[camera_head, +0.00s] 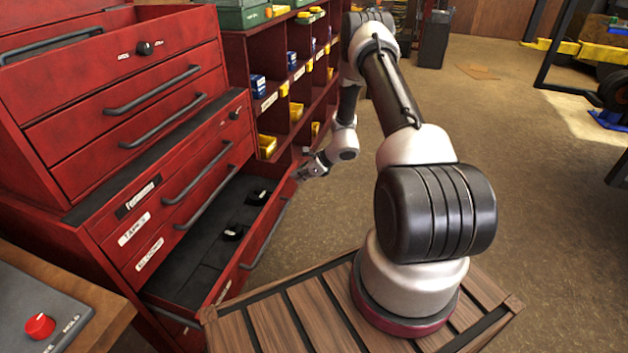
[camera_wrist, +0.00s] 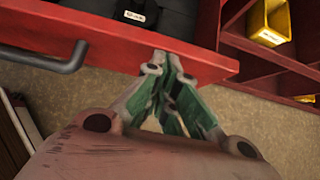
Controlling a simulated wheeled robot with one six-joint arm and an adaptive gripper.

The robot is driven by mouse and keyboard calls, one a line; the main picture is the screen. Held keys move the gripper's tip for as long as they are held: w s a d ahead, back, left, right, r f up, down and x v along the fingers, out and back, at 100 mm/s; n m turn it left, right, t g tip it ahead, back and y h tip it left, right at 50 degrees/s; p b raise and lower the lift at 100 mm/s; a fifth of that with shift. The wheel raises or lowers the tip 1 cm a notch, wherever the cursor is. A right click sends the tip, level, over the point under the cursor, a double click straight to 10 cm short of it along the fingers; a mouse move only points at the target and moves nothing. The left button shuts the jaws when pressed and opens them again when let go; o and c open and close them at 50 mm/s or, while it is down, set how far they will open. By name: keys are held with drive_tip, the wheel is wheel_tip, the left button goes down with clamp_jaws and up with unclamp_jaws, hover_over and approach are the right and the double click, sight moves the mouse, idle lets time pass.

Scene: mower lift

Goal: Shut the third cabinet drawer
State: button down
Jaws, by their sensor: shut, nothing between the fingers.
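The red cabinet's low drawer (camera_head: 268,232) stands pulled out, below two shut drawers of the lower cabinet. Its dark-lined inside holds a few black items with white labels. The drawer front also shows in the wrist view (camera_wrist: 110,28), with its dark bar handle (camera_wrist: 45,60) at the left. My gripper (camera_head: 300,174) is by the far end of the drawer front. In the wrist view my gripper (camera_wrist: 165,75) has its green-padded fingers together and empty, overlapping the lower edge of the front. I cannot tell whether they touch it.
A red shelf unit (camera_head: 278,95) with yellow and blue bins stands just beyond the drawer; it also shows in the wrist view (camera_wrist: 240,45). A wooden bench with a red button (camera_head: 40,326) is at the lower left. The brown floor (camera_head: 540,190) at the right is open.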

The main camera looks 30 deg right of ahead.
drive_tip(key=w+a, duration=1)
drive_tip(key=shift+w+a, duration=0.35)
drive_tip(key=shift+a, duration=0.05)
